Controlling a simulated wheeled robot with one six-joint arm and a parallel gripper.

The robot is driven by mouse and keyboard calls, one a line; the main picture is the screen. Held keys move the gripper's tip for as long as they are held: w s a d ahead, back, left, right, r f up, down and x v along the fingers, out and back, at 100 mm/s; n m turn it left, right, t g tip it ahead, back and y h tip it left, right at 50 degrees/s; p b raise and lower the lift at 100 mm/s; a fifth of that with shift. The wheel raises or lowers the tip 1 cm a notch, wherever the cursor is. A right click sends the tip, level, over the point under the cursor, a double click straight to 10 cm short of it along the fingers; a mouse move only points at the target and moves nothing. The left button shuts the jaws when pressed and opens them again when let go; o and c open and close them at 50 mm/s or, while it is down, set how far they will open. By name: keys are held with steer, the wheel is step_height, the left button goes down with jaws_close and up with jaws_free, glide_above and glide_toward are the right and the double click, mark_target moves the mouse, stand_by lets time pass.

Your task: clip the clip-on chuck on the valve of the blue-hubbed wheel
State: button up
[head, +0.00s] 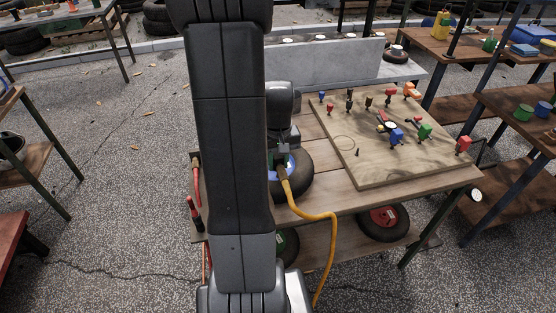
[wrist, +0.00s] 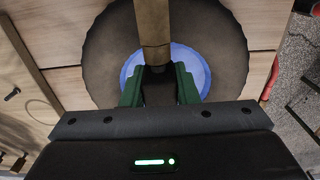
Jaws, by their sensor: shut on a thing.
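The blue-hubbed wheel (head: 303,186) lies flat on the cart's wooden top, partly behind my arm. In the wrist view its dark tyre (wrist: 222,42) surrounds the blue hub (wrist: 199,66). My gripper (head: 283,150) is over the hub, its green fingers (wrist: 158,88) shut on the clip-on chuck (wrist: 157,72). The chuck's dark body shows between the fingers, and a brownish length runs from it to the top of the wrist view. The yellow hose (head: 310,212) runs from the chuck over the cart's front edge. The valve is hidden, so I cannot tell whether the chuck touches it.
A wooden board (head: 385,160) with several coloured fittings lies right of the wheel. Red-handled tools (head: 194,208) hang at the cart's left edge. A red-hubbed wheel (head: 384,221) and a green-hubbed wheel (head: 288,246) are below the top. Shelves (head: 510,115) stand at the right.

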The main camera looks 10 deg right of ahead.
steer(key=o, duration=1)
steer(key=shift+c, duration=0.2)
step_height(320, 180, up, 14)
steer(key=shift+p, duration=0.3)
steer(key=shift+f, duration=0.1)
step_height(320, 180, down, 14)
steer(key=shift+r, duration=0.35)
stand_by(0.4)
